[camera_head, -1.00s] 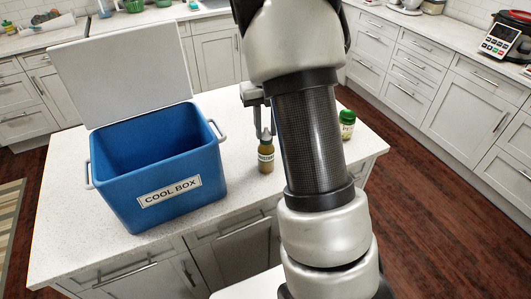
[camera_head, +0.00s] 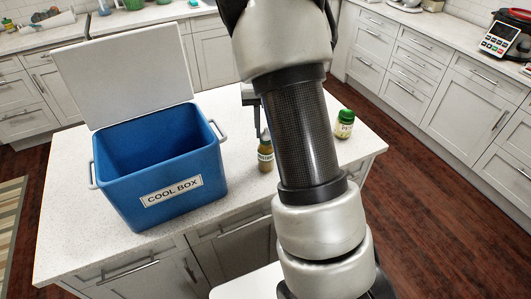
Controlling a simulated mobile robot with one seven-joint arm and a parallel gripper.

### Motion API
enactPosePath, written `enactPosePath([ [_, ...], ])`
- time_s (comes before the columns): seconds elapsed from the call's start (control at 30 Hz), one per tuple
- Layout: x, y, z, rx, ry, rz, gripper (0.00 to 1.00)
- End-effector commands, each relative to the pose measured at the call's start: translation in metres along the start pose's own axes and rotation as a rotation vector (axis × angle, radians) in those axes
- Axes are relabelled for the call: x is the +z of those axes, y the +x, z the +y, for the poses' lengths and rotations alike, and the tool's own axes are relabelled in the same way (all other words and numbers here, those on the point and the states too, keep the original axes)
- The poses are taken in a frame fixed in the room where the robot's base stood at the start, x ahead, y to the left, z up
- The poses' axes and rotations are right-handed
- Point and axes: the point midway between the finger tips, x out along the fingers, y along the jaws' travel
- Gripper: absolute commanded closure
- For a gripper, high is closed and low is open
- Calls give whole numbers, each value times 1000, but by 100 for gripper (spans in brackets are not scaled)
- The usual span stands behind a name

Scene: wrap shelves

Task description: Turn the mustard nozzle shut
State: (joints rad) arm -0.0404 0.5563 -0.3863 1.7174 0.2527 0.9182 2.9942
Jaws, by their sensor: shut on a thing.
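The mustard bottle (camera_head: 265,157) stands upright on the white island counter, right of the cool box. It has a brown-yellow body and a pale label, and its right side is partly behind my arm. My gripper (camera_head: 260,126) is over the bottle's top, shut on the nozzle. Only the left part of the gripper shows beside my arm. The nozzle is largely hidden, so its turn position cannot be made out.
A blue cool box (camera_head: 162,173) with its pale lid (camera_head: 125,75) open stands at the left of the counter (camera_head: 85,250). A green-capped jar (camera_head: 345,125) stands to the right of my arm. The counter's front edge is near the bottle.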

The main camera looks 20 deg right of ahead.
Motion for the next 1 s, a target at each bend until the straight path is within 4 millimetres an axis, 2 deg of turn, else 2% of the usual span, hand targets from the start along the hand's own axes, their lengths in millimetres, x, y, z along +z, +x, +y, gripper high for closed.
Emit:
enactPosePath([
  [0.47,0,-2,0,0,27,0,81],
  [1.0,0,-1,0,-2,142,2,81],
])
